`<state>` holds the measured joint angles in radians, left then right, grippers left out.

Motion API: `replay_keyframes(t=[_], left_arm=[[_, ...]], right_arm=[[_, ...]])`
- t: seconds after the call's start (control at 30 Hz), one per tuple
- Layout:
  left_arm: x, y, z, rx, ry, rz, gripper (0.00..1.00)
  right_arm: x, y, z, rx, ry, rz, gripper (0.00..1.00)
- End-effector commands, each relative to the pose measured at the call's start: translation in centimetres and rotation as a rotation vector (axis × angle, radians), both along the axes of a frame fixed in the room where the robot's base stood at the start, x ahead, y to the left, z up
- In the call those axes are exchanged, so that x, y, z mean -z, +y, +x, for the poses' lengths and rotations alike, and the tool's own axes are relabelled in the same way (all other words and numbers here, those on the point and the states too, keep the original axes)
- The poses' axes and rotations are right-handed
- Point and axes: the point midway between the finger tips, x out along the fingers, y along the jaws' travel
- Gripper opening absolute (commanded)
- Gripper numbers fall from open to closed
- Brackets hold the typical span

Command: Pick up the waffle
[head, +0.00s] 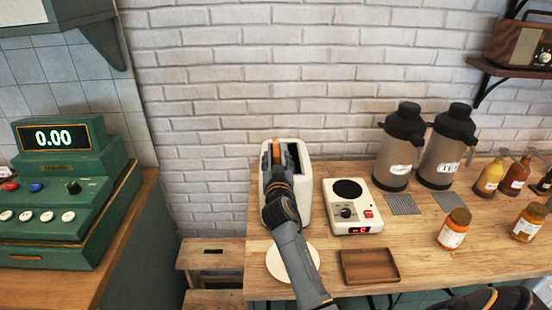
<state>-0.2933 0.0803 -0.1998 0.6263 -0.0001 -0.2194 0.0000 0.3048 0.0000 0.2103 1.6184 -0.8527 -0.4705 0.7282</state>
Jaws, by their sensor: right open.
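A white toaster (304,205) stands on the wooden counter near its left end. A narrow orange-brown piece, which looks like the waffle (276,151), shows at the toaster's top, at the far end of its left part. My right gripper (284,152) is over the toaster top, open, with its tips close to this piece. I cannot tell whether they touch it. The gripper and arm hide much of the toaster top and slots. A round pale plate (277,265) lies in front of the toaster, partly behind my arm. My left gripper is not in view.
Right of the toaster are a white hot plate (353,212) and a brown tray (369,264). Two dark flasks (399,150) (446,150), jars (454,230) and bottles (488,178) stand further right. A green cash register (60,200) is at left. A brick wall is behind.

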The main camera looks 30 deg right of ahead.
Motion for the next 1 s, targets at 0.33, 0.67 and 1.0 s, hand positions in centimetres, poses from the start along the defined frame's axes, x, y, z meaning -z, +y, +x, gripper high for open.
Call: replay_keyframes(t=[0.33, 0.67, 1.0], left_arm=[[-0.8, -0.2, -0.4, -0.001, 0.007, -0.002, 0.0], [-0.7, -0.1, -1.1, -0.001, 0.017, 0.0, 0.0], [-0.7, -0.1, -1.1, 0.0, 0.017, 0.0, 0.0]], right_arm=[[0.0, -1.3, 2.2, -0.001, 0.0, 0.0, 0.45], [0.0, -1.3, 2.2, -0.001, 0.0, 0.0, 0.07], [-0.1, -1.3, 2.2, -0.001, -0.001, 0.001, 0.0]])
